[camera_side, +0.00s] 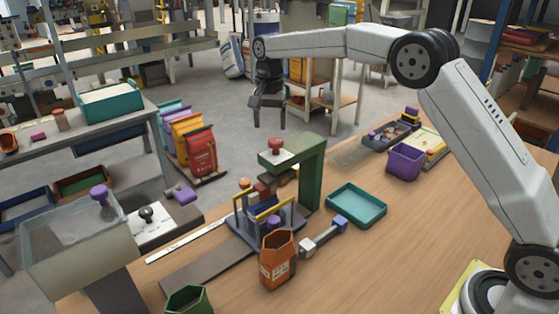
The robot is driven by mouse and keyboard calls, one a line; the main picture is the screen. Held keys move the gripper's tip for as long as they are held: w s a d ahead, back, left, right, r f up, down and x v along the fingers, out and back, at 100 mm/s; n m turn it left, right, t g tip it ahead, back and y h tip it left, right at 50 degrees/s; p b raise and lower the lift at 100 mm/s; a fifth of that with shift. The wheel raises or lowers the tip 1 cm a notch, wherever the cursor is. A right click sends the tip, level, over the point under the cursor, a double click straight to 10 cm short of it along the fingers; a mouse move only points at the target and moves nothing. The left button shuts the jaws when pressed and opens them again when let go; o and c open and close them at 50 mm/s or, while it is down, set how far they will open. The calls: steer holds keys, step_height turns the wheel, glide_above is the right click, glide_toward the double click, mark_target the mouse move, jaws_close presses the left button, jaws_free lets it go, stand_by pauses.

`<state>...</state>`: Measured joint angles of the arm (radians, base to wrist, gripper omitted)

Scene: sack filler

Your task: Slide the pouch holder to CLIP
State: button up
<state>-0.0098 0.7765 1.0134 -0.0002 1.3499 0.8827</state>
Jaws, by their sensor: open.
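My gripper (268,115) is open and empty. It hangs with its fingers down, high up and behind the bench, well apart from everything on it. What looks like the pouch holder (262,232) is a dark blue-grey carriage with yellow bars and a purple knob. It stands on the bench near the middle, beside the green press frame (312,172) with a red knob on top. A dark track strip (208,272) runs from the carriage toward the lower left. No CLIP label is readable, and the carriage's far side is partly hidden.
An orange hexagonal container (278,262) stands close in front of the carriage. A blue-and-grey tool (322,236) and a teal tray (356,206) lie to its right. A clear hopper (78,240) rises at left. A purple bin (405,162) stands farther back.

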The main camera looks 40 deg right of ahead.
stand_by(0.3)
steer(key=m, duration=0.3)
steer(key=shift+f+m, duration=0.15)
steer(key=shift+m, duration=0.15)
steer(key=m, duration=0.4)
steer(key=shift+d+f, duration=0.1)
steer(key=shift+f, duration=0.2)
steer(key=shift+f, duration=3.75)
jaws_close()
